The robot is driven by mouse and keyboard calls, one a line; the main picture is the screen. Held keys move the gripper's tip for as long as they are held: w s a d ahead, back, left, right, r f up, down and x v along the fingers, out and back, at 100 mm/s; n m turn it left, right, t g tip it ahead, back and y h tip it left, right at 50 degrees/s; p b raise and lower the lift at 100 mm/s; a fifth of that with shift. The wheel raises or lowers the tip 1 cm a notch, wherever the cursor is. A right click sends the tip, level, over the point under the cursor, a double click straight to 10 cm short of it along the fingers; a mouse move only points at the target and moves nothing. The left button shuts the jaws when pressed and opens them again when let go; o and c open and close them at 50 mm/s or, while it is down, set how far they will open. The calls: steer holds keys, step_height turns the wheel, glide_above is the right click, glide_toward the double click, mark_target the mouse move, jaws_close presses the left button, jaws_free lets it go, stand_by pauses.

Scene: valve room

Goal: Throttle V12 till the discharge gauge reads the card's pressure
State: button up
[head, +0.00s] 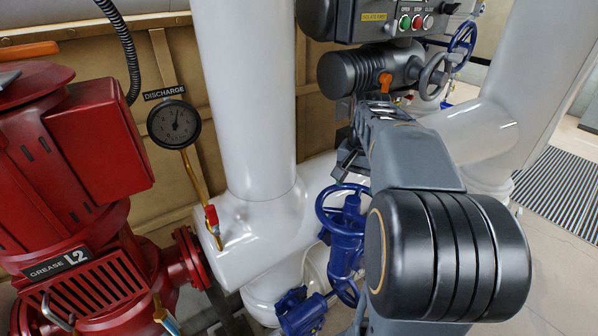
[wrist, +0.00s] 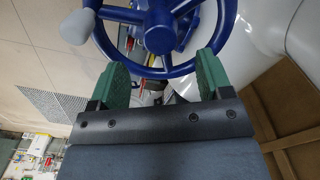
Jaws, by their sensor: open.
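A blue handwheel (wrist: 158,38) fills the top of the wrist view, with a pale knob (wrist: 78,27) at its left. In the head view, a blue handwheel (head: 343,228) on a blue valve stands beside the white pipe. No V12 tag is readable. My gripper (wrist: 160,78) is open, its green fingertips apart at the wheel's near rim; contact cannot be told. In the head view it is mostly hidden behind my arm. The discharge gauge (head: 174,124) hangs at left, its needle pointing roughly upward; its numbers are too small to read. I see no pressure card.
A red pump (head: 65,180) stands at left, and a thick white pipe (head: 245,90) rises at the middle. A grey actuator (head: 355,72) with a push-button panel (head: 405,20) and another blue handwheel (head: 463,37) are behind. Open floor lies at right by a grating (head: 560,190).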

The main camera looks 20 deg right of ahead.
mark_target(353, 200)
stand_by(0.4)
steer(key=n+p, duration=0.1)
steer(key=n, duration=0.3)
steer(key=shift+r+n, duration=0.1)
steer(key=shift+n, duration=0.3)
steer(key=n, duration=0.3)
steer(key=n+p, duration=0.1)
steer(key=n, duration=0.7)
steer(key=shift+f, duration=0.2)
steer(key=shift+f+b, duration=2.4)
steer(key=shift+f, duration=1)
steer(key=shift+s, duration=0.1)
